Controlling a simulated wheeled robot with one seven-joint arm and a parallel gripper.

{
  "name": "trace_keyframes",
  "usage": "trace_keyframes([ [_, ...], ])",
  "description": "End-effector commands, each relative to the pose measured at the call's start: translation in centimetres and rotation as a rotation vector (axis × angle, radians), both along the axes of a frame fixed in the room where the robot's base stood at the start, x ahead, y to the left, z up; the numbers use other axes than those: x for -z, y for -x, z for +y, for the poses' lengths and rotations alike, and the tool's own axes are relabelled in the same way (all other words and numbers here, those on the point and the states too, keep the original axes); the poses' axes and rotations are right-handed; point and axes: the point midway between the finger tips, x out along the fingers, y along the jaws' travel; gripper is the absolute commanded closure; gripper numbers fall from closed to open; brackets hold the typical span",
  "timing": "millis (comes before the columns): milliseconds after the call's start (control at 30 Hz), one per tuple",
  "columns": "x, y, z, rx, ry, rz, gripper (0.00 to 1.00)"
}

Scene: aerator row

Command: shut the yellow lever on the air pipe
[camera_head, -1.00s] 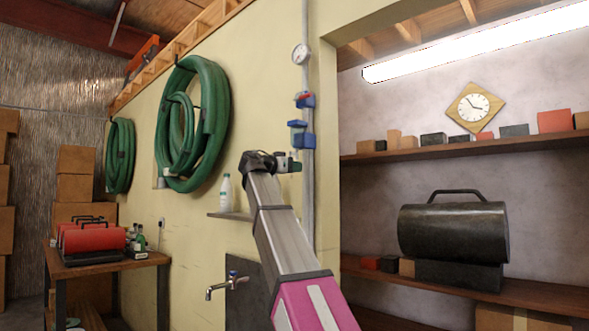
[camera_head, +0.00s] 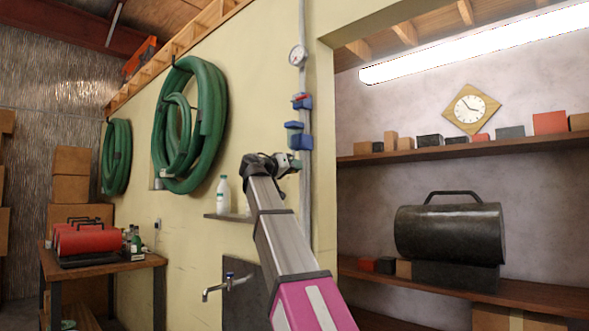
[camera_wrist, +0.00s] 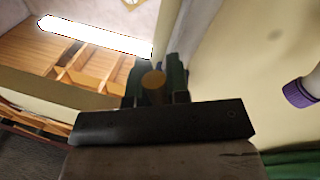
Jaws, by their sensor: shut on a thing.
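The grey air pipe (camera_head: 305,200) runs upright on the cream wall, beside the corner of the opening. My gripper (camera_head: 291,163) is at the pipe, below the blue fittings. In the wrist view its two dark green fingers (camera_wrist: 155,88) stand on either side of a round, dull yellow piece (camera_wrist: 153,79), and they are shut on it. This looks like the end of the yellow lever. The rest of the lever is hidden, so its angle to the pipe cannot be told. In the head view the lever is hidden by my gripper.
A gauge (camera_head: 298,55), a red-handled blue fitting (camera_head: 302,102) and a blue unit (camera_head: 300,138) sit on the pipe above my gripper. A white bottle (camera_head: 223,195) stands on a small ledge (camera_head: 228,217) at the left. Green hoses (camera_head: 213,125) hang farther left.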

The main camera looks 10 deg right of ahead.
Motion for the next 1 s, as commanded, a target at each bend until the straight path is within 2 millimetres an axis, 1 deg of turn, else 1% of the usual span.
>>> trace_keyframes([
  [100, 0.0, 0.0, 0.0, -0.001, -0.001, -0.001, 1.0],
  [133, 0.0, 0.0, 0.0, -0.001, -0.001, -0.001, 0.77],
  [200, 0.0, 0.0, 0.0, -0.001, -0.001, -0.001, 0.58],
  [467, 0.0, 0.0, 0.0, 0.0, -0.002, -0.001, 0.58],
  [633, 0.1, 0.4, 0.9, -0.002, -0.001, -0.001, 0.58],
  [767, 0.3, 1.3, 2.6, -0.002, -0.001, -0.001, 0.58],
  [1000, 0.6, 3.1, 6.5, -0.003, -0.001, -0.001, 0.58],
])
